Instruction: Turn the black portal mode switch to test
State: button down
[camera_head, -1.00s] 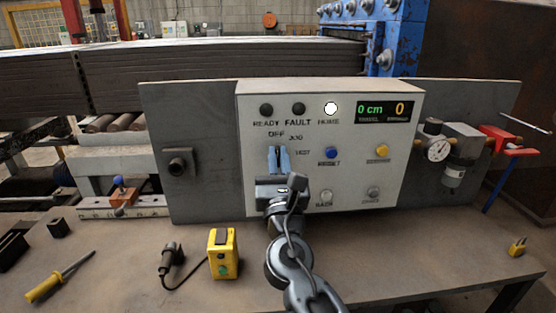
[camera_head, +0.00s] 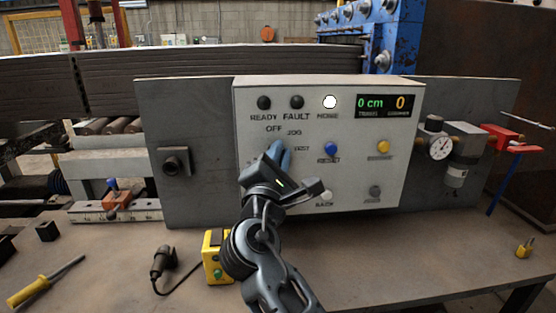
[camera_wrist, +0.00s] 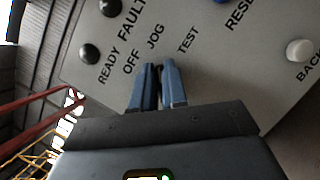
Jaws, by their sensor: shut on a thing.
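The pale control panel (camera_head: 395,180) faces me, with the labels OFF, JOG and TEST around the mode switch. My gripper (camera_head: 279,158) is at the panel below these labels, its blue fingers closed around the switch. In the wrist view my gripper (camera_wrist: 158,72) has its two fingers close together with a narrow dark gap between them. The black switch is almost wholly hidden by the fingers, so its exact pointer position cannot be read. The wrist view is turned relative to the panel, its labels slanting. The fingers point between JOG and TEST there.
A blue button (camera_head: 331,149), a yellow button (camera_head: 383,147) and a white button (camera_head: 326,197) lie right of my gripper. The HOME lamp (camera_head: 330,102) is lit white. A yellow box (camera_head: 214,243), a black cabled plug (camera_head: 163,262) and a screwdriver (camera_head: 45,281) lie on the bench.

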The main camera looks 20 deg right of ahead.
jog(key=shift+d+f+m+g, duration=0.15)
jog(key=shift+m+g, duration=0.75)
jog(key=shift+m, duration=1.25)
jog(key=shift+f+m+g, duration=0.1)
jog(key=shift+m+g, duration=0.8)
jog(key=shift+m, duration=1.55)
jog(key=c, duration=1.2)
grip_release()
jog(key=shift+o, duration=0.2)
jog(key=shift+s, duration=0.1)
jog(key=b+v, duration=0.1)
jog(key=v, duration=0.6)
jog(key=shift+s+a, duration=0.25)
jog(key=shift+s, duration=0.1)
